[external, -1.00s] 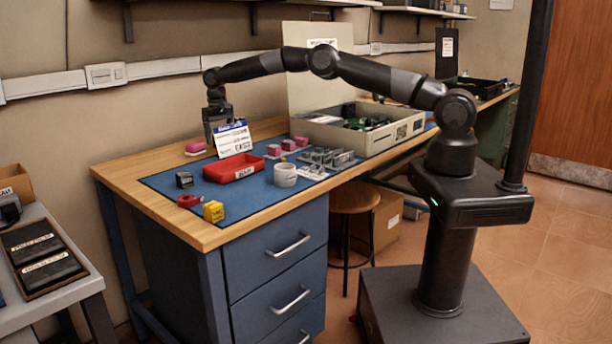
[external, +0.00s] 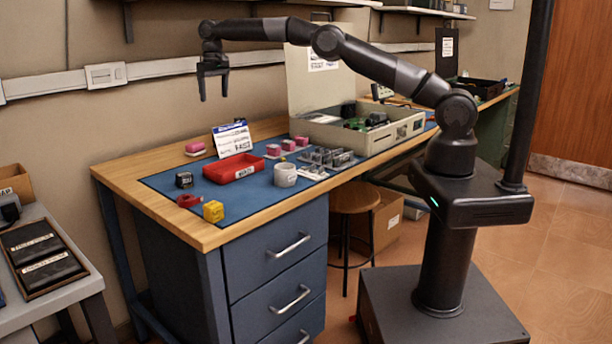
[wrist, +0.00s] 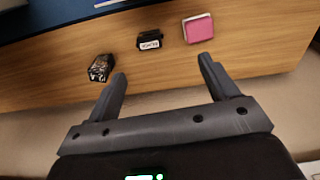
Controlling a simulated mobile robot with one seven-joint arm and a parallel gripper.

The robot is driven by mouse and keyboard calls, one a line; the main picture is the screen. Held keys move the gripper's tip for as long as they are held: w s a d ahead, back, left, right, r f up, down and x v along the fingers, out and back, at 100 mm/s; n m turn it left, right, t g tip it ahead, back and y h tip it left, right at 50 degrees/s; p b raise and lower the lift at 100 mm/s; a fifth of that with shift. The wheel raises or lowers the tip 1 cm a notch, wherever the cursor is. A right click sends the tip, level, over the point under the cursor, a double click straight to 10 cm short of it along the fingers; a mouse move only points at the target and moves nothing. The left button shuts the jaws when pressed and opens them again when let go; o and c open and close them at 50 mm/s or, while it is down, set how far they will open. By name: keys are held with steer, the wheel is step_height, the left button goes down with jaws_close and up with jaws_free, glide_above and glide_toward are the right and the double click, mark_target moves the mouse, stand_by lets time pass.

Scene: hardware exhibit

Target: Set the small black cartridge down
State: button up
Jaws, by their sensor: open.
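My gripper (external: 213,92) is raised high above the back edge of the workbench, fingers pointing down. In the wrist view its fingers (wrist: 162,70) stand apart with nothing between them. A small black cartridge with a white label (wrist: 150,41) lies on the bare wood beyond the fingertips, apart from them. A second small dark block with a mottled face (wrist: 100,68) lies to its left; I cannot tell for sure which one is the task's cartridge. Both are out of sight in the external view, where the white card (external: 232,140) stands in front of that area.
A pink block (wrist: 198,28) lies right of the labelled cartridge. On the blue mat (external: 240,202) are a red tray (external: 234,174), a white cup (external: 286,175), a black cube (external: 184,180) and a yellow block (external: 213,211). An open case (external: 390,134) stands at the right.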

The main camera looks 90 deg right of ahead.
steer(key=s+a+r+n+t, duration=0.1)
steer(key=s+a+r+n, duration=0.3)
steer(key=a+r, duration=0.8)
steer(key=s+a+r+t+h, duration=0.1)
steer(key=s+a+r, duration=0.3)
steer(key=s, duration=0.2)
steer(key=s+a+r, duration=0.4)
steer(key=s, duration=0.3)
steer(key=s+a+f+n+t, duration=0.1)
steer(key=s+a+f, duration=0.2)
steer(key=s, duration=0.7)
steer(key=s+a+f+n+t, duration=0.1)
steer(key=s+a+f, duration=0.2)
steer(key=s, duration=0.8)
steer(key=s+a+f+n+t+y, duration=0.1)
steer(key=s+a+f+n, duration=0.1)
steer(key=s, duration=0.9)
steer(key=shift+s+a+f, duration=0.2)
steer(key=shift+a+f, duration=0.45)
steer(key=shift+a, duration=0.05)
